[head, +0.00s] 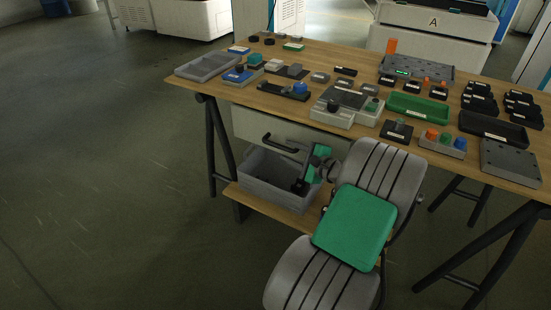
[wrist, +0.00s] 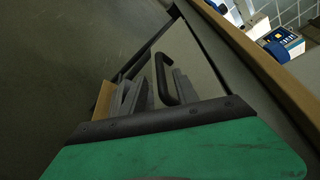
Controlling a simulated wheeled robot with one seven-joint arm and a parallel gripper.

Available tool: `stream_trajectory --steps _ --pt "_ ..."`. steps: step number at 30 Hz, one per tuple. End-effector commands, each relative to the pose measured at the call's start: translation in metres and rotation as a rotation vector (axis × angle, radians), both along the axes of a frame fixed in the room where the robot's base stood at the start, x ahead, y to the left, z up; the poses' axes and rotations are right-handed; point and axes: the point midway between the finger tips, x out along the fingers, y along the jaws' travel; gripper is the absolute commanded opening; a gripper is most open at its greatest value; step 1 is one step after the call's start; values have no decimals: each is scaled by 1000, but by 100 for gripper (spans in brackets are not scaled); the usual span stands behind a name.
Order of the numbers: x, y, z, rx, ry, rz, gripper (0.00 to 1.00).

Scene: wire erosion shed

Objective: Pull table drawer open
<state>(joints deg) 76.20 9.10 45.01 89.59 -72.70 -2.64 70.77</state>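The table drawer (head: 250,125) has a pale front under the left part of the wooden table top and looks closed. Its black bar handle (head: 280,144) sits on the front; in the wrist view the handle (wrist: 159,75) is upright in the picture, near the middle. My gripper (head: 303,168) is just in front of the drawer, to the right of and below the handle in the head view. In the wrist view its grey fingers (wrist: 160,90) look apart, with the handle between or just beyond them. Contact cannot be told.
A grey bin (head: 265,178) stands on the low shelf (head: 285,215) beneath the drawer, close under my gripper. The table top (head: 225,93) carries several trays, blocks and devices. Black trestle legs (head: 212,145) stand at the left. Floor to the left is clear.

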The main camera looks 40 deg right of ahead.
Motion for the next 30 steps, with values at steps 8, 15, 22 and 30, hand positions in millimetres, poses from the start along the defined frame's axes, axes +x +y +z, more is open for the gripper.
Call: stream_trajectory --steps 8,15,22,30 --pt "52 4 -12 -6 2 9 36" --pt "71 3 -13 -6 3 4 36" --pt "71 3 -13 -6 4 4 32" --pt "70 3 -13 -7 4 4 10"
